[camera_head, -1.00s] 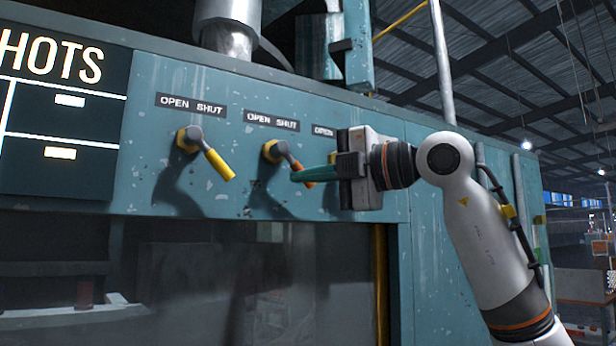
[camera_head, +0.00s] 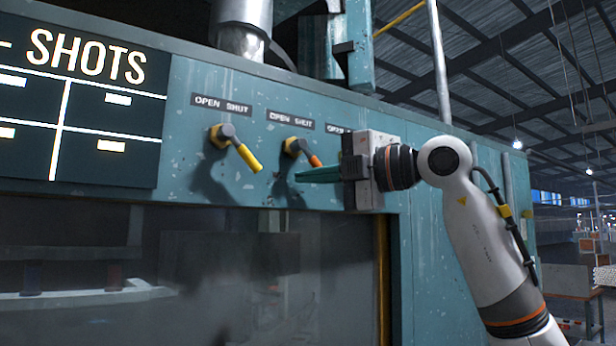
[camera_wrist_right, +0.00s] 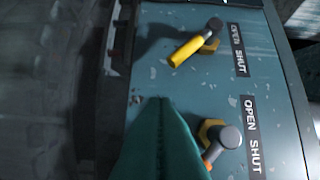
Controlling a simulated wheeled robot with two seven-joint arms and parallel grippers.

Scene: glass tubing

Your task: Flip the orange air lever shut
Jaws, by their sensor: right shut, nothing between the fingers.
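The orange lever (camera_head: 315,160) sits on the teal panel under an OPEN SHUT label (camera_head: 291,119). Its handle slants down to the right, toward the SHUT side. My right gripper (camera_head: 297,176) is shut and empty, its teal fingers pointing left just below the handle. They overlap the handle's lower part in the picture; whether they touch it I cannot tell. In the right wrist view the shut fingers (camera_wrist_right: 163,102) rise from the bottom and hide part of the lever, whose grey hub (camera_wrist_right: 228,137) and some orange (camera_wrist_right: 213,150) show at their right. My left gripper is out of view.
A yellow lever (camera_head: 245,155) is left of the orange one, slanting down-right under its own OPEN SHUT label (camera_head: 221,104). A third label (camera_head: 337,129) is partly behind my right gripper. A dark SHOTS board (camera_head: 85,100) is at the left; a dark window lies below the panel.

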